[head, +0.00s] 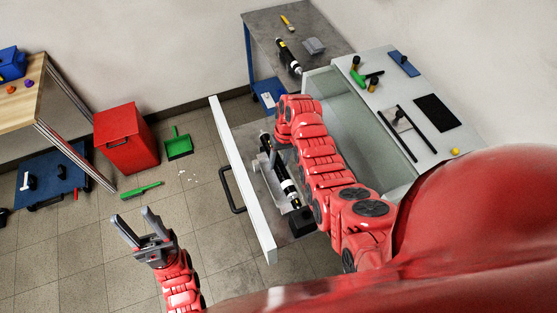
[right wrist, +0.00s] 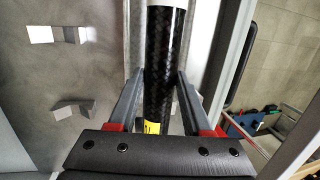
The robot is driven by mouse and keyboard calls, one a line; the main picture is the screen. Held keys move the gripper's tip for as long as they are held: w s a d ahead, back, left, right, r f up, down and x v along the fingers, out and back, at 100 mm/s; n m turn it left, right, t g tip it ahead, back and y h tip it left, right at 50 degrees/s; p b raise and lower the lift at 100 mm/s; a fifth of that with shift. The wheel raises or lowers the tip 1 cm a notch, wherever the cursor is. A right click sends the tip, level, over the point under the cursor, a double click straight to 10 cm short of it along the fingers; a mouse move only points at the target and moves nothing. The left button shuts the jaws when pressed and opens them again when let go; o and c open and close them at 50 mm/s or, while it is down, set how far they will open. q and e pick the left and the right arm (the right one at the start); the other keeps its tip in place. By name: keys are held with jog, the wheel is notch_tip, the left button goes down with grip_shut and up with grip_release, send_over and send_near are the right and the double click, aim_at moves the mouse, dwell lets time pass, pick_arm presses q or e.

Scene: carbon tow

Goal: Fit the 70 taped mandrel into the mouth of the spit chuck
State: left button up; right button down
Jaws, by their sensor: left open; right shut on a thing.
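A black mandrel with white bands (head: 279,170) lies in the open drawer in the head view. My right gripper (right wrist: 158,80) reaches down into the drawer and is shut on this mandrel. In the right wrist view the glossy black tube (right wrist: 158,60) runs between its two fingers, with a white band above and a yellow label near the palm. I cannot read a number on it. A dark block (head: 301,222) is at the mandrel's near end; I cannot tell whether it is the spit chuck. My left gripper (head: 134,215) is open and empty above the floor.
The drawer's white front (head: 241,180) has a black handle (head: 231,190). A similar banded mandrel (head: 288,57) lies on the grey table (head: 265,24). The white cabinet top (head: 395,87) holds tools. A red bin (head: 126,140) and green dustpan (head: 178,143) are on the floor.

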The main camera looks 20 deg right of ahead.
jog(key=shift+s, duration=0.45)
dwell(1.1)
jog(key=c, duration=0.7)
grip_release()
jog(key=o, duration=0.4)
jog(key=shift+s, duration=0.1)
jog(key=shift+o, duration=0.2)
